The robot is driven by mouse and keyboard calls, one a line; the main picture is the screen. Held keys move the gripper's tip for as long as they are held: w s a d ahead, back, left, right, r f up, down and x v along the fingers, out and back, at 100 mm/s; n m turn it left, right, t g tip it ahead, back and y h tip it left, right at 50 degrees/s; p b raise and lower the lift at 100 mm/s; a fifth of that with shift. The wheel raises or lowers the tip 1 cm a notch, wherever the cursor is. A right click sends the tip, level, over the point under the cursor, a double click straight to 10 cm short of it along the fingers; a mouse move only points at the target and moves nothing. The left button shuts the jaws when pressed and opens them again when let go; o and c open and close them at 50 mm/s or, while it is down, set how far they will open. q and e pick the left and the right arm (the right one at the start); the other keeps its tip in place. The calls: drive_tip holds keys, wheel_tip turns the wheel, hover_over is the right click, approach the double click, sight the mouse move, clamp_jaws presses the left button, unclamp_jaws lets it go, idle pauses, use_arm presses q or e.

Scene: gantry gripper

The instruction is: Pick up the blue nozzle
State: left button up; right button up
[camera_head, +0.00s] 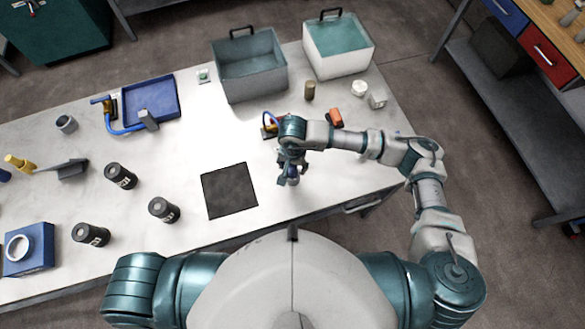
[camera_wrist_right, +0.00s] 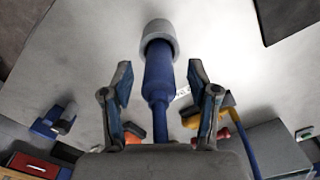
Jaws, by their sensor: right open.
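The blue nozzle (camera_wrist_right: 158,75) with a grey round end shows in the right wrist view, between the two fingers of my right gripper (camera_wrist_right: 159,68). A gap shows on each side of it, and the fingers are open. In the head view, my right gripper (camera_head: 291,168) points down over the table, right of the black mat, and the nozzle (camera_head: 292,181) shows partly at its tip. The gripper hides most of it there. Whether the nozzle stands on the table is hard to tell. My left gripper is outside the views.
The white table (camera_head: 265,187) carries a black mat (camera_head: 229,190) to the left of my gripper and several black cylinders further left. An orange object (camera_head: 335,117) lies beyond my right forearm. A grey bin (camera_head: 249,88) and a white bin (camera_head: 338,60) stand at the back.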

clamp_jaws()
